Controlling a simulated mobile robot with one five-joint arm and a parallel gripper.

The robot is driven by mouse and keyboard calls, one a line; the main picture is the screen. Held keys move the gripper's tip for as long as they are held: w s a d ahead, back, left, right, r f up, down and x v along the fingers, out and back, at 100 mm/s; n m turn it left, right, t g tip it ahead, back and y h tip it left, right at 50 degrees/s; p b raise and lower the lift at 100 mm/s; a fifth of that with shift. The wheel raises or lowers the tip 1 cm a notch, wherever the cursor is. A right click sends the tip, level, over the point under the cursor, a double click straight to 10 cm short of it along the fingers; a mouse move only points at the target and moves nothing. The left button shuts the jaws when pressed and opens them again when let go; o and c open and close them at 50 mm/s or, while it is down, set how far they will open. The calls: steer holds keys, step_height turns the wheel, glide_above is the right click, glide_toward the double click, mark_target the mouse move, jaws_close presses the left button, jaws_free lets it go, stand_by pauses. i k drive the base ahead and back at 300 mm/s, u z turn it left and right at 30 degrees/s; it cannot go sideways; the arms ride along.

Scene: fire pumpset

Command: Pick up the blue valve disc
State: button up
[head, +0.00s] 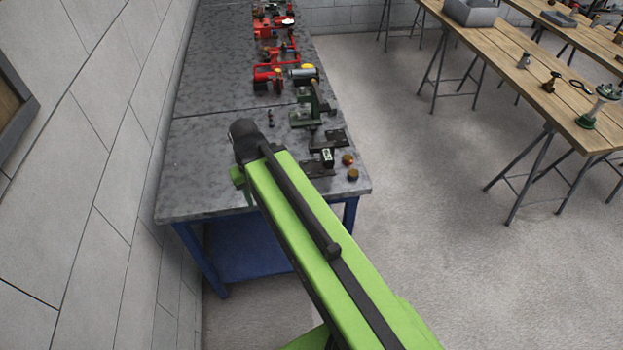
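I cannot make out a blue valve disc in the head view. The grey metal bench (200,190) bears several parts, and none of them shows as a blue disc. My green arm reaches up from the bottom right over the near end of the bench. Its far end is a dark joint over the bench top. My gripper's fingers do not show; the arm hides the bench beneath it. The only clear blue is the bench frame (188,250) and its lower shelf.
A green vice-like fixture (306,114), dark brackets and two small brown fittings (352,175) are on the bench. Red pump assemblies (270,75) stand farther back. A block wall borders the left. Wooden trestle tables (520,75) stand right, across open floor.

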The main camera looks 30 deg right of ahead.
mark_target(353, 174)
steer(key=u, duration=1.7)
steer(key=k, duration=1.35)
steer(key=z, duration=0.65)
steer(key=i, duration=1)
steer(key=u, duration=0.15)
